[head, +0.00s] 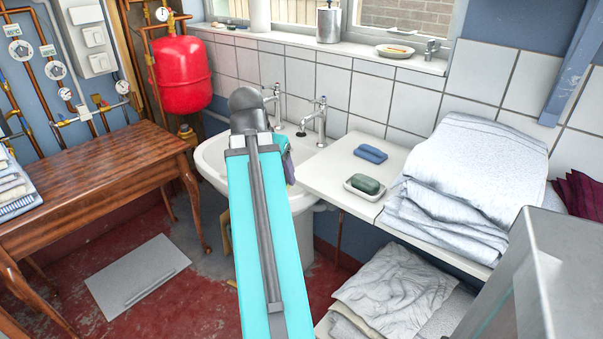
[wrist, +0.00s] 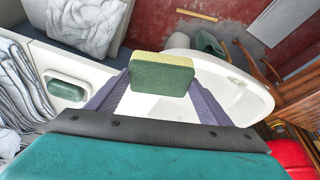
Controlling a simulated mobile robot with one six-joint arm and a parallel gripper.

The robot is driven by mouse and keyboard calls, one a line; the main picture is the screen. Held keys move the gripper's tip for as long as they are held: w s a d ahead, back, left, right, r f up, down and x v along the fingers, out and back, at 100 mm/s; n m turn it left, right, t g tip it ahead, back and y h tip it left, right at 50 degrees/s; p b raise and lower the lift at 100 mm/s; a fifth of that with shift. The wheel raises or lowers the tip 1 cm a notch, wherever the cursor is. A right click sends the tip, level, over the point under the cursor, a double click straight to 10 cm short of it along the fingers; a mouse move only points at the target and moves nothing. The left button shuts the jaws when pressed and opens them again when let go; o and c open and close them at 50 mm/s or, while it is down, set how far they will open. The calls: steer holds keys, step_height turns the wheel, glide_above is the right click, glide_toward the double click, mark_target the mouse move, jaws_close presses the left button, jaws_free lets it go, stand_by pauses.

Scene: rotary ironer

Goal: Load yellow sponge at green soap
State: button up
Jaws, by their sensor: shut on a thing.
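The yellow sponge (wrist: 162,73), with a yellow layer and a green face, is between the purple fingers of my gripper (wrist: 158,88) in the wrist view. My gripper is shut on it and holds it over the white basin. In the head view my arm hides the sponge; only part of my gripper shows beside the taps. The green soap (head: 365,184) lies in a small white dish (head: 351,187) on the white counter right of the basin. The soap also shows at the left of the wrist view (wrist: 66,91), apart from the sponge.
A blue block (head: 370,153) lies on the counter (head: 325,168) behind the soap. Folded towels (head: 466,185) stand right of the soap. Taps (head: 318,118) rise at the back of the basin (head: 212,160). Bare counter lies left of the soap dish.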

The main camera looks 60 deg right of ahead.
steer(key=w+a+f+n+t+y, duration=0.15)
steer(key=w+a+n, duration=0.25)
steer(key=w+a, duration=0.65)
steer(key=w+a+n+t, duration=0.2)
steer(key=w+a+n, duration=0.4)
steer(key=w, duration=0.7)
steer(key=w+a+f+n+y, duration=0.1)
steer(key=w+a+n, duration=0.2)
steer(key=a, duration=1.2)
steer(key=w+a+f+n+y, duration=0.1)
steer(key=w+a+n, duration=0.3)
steer(key=w+a, duration=0.5)
steer(key=a+t, duration=0.1)
steer(key=a, duration=0.5)
steer(key=shift+a+f+y, duration=0.25)
steer(key=shift+a+y, duration=0.1)
steer(key=shift+w, duration=0.1)
